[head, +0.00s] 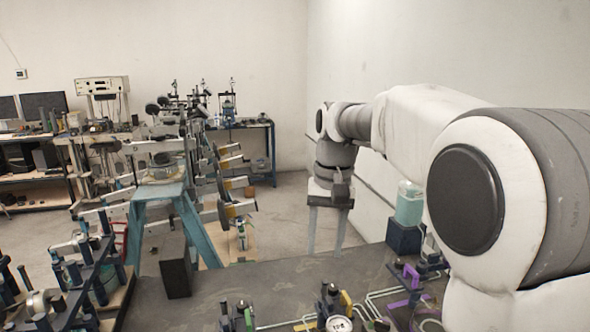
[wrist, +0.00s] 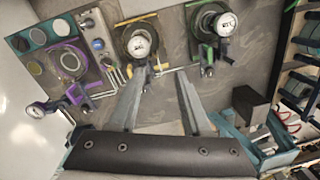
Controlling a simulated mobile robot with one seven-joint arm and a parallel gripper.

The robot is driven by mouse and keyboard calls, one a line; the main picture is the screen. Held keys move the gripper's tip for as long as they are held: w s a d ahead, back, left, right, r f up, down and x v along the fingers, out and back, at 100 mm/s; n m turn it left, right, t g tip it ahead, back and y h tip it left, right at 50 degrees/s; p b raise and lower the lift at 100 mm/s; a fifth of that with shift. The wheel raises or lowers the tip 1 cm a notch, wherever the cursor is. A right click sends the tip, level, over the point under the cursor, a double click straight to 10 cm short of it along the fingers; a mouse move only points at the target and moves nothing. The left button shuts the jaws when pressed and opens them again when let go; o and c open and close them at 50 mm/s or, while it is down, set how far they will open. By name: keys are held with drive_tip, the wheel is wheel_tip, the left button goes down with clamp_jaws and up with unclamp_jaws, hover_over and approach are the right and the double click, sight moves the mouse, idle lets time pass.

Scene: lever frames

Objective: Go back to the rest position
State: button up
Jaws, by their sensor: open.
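My gripper (head: 326,248) hangs fingers down in the middle of the head view, beyond the near dark tabletop's edge in the picture. Its two grey fingers are spread apart with nothing between them. In the wrist view my gripper (wrist: 163,72) shows both fingers open, reaching toward the dark table with gauges. A yellow-marked gauge device (wrist: 140,42) lies beyond the left fingertip, and a green-marked one (wrist: 213,25) beyond the right. A purple-marked device (wrist: 75,92) is at the left. I cannot tell whether the fingers touch anything.
The dark tabletop (head: 270,285) carries purple, yellow and green parts at its right and a black block (head: 175,265) at its left. A blue stand (head: 205,240) and cluttered benches are behind. A white wall (head: 440,50) runs along the right, close to my arm.

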drive_tip(key=s+d+f+t, duration=0.1)
drive_tip(key=s+d+t, duration=0.2)
drive_tip(key=s, duration=0.8)
drive_tip(key=s+d+f+n+t, duration=0.1)
drive_tip(key=s+d+t, duration=0.2)
drive_tip(key=s, duration=0.8)
drive_tip(key=shift+s+d+f+h, duration=0.15)
drive_tip(key=shift+s+d+h, duration=0.25)
drive_tip(key=shift+d, duration=0.75)
